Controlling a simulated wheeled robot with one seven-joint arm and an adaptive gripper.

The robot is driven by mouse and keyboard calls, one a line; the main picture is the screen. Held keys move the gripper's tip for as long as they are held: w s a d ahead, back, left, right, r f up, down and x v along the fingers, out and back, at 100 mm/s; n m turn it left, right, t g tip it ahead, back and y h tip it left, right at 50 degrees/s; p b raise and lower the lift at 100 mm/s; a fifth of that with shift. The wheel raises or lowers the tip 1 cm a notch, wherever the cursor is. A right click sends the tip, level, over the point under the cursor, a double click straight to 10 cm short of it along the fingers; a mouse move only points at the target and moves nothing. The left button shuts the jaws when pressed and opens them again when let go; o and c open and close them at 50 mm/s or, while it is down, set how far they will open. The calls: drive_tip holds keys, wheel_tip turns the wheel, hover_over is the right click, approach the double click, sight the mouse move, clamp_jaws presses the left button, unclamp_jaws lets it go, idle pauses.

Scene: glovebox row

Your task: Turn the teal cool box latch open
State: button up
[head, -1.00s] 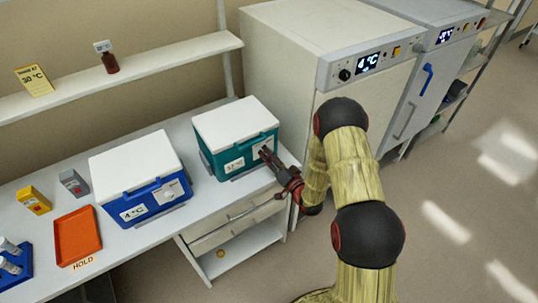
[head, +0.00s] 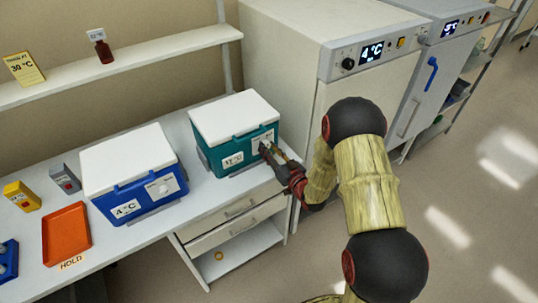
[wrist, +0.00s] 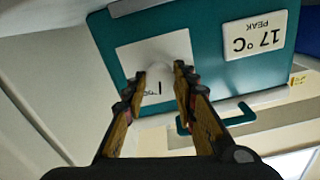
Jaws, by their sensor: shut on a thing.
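The teal cool box (head: 222,158) with a white lid stands on the bench, lid closed. Its front has a "17 °C" label (head: 233,160) and a white latch plate (head: 257,139). My gripper (head: 267,148) is at the front of that plate. In the wrist view, where the box appears upside down, my gripper's fingertips (wrist: 160,74) are on either side of the pale latch knob (wrist: 162,62) and shut on it. The fingers and glare hide part of the knob, so its exact turn is hard to read.
A blue cool box (head: 130,190) labelled "4 °C" stands to the left, with an orange tray (head: 66,236) marked HOLD beyond it. A white cabinet (head: 290,55) rises just right of the teal box. Drawers (head: 235,207) lie below the bench edge.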

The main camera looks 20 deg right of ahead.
drive_tip(key=n+b, duration=0.2)
drive_tip(key=b, duration=0.1)
drive_tip(key=n+b, duration=0.2)
drive_tip(key=n, duration=0.1)
drive_tip(key=shift+f+n+b, duration=0.2)
drive_tip(key=shift+n+b, duration=0.1)
drive_tip(key=shift+b, duration=0.1)
drive_tip(key=n+b, duration=0.3)
drive_tip(key=shift+b, duration=0.35)
drive_tip(key=n+b, duration=0.2)
drive_tip(key=shift+r+n, duration=0.15)
drive_tip(key=shift+n, duration=0.15)
drive_tip(key=shift+b, duration=0.35)
drive_tip(key=o, duration=1.1)
drive_tip(key=shift+o, duration=0.3)
drive_tip(key=v, duration=1.2)
